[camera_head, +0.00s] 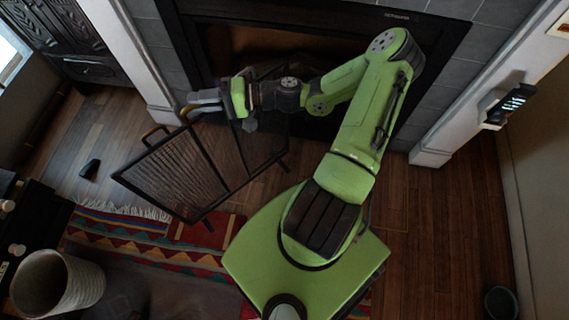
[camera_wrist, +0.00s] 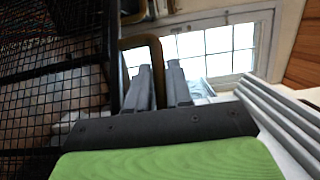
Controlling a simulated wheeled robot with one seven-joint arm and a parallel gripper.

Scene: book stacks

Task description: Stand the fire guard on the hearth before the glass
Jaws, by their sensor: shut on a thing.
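The fire guard (camera_head: 183,170) is a black mesh screen in folding panels with brass handles on its top edge. It stands or hangs tilted in front of the fireplace, its lower left part near the rug; I cannot tell whether it touches the floor. My gripper (camera_head: 190,105) is at its top edge, shut on the guard.
A striped rug (camera_head: 150,232) with a fringe lies at the lower left. A woven basket (camera_head: 55,283) stands on the left, and a small dark object (camera_head: 90,169) lies on the floor. White fireplace posts (camera_head: 440,135) flank the opening.

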